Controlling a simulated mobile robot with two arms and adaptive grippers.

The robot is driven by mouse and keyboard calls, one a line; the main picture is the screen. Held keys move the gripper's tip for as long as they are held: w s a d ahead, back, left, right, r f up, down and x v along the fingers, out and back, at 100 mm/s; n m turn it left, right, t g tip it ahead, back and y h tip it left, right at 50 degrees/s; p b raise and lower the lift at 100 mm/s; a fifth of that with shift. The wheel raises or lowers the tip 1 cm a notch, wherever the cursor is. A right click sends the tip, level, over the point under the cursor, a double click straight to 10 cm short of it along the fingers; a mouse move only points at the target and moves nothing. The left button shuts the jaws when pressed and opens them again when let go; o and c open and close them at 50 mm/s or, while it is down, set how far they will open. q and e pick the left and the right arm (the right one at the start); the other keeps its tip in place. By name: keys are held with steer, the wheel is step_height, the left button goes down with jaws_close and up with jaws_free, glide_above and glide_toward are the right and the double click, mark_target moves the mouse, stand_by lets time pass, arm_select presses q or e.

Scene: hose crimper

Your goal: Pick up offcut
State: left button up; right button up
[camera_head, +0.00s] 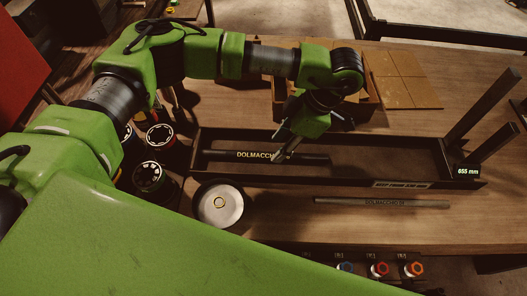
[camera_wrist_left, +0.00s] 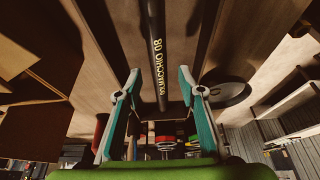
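A short black hose piece (camera_head: 225,155) with yellow lettering "DOLMACCHIO" lies in the left part of a long dark tray (camera_head: 400,184). A thinner grey-black hose piece (camera_head: 382,203) with similar lettering lies on the table in front of the tray. I cannot tell which one is the offcut. My left gripper (camera_head: 284,152) is over the black piece and hides part of it in the head view. In the left wrist view, its fingers (camera_wrist_left: 159,76) are open and apart, with the black piece (camera_wrist_left: 156,30) running between them in the picture. Contact is not visible. My right gripper is not in view.
A round silver-topped object (camera_head: 220,204) stands close in front of the tray's left end. Several dark round pieces (camera_head: 149,177) stand at the left. Two dark posts (camera_head: 483,107) rise at the right, by a "655 mm" display (camera_head: 468,171).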

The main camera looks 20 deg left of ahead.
mark_target(269, 154)
arm_select(q)
steer(key=p+x, duration=0.1)
steer(key=x, duration=0.1)
steer(key=p+x, duration=0.1)
steer(key=p, duration=0.1)
steer(key=shift+a+f, duration=0.25)
steer(key=shift+a, duration=0.25)
steer(key=shift+a+f, duration=0.15)
steer(key=shift+f, duration=0.2)
steer(key=shift+w+f, duration=0.1)
steer(key=shift+f, duration=0.2)
jaws_close()
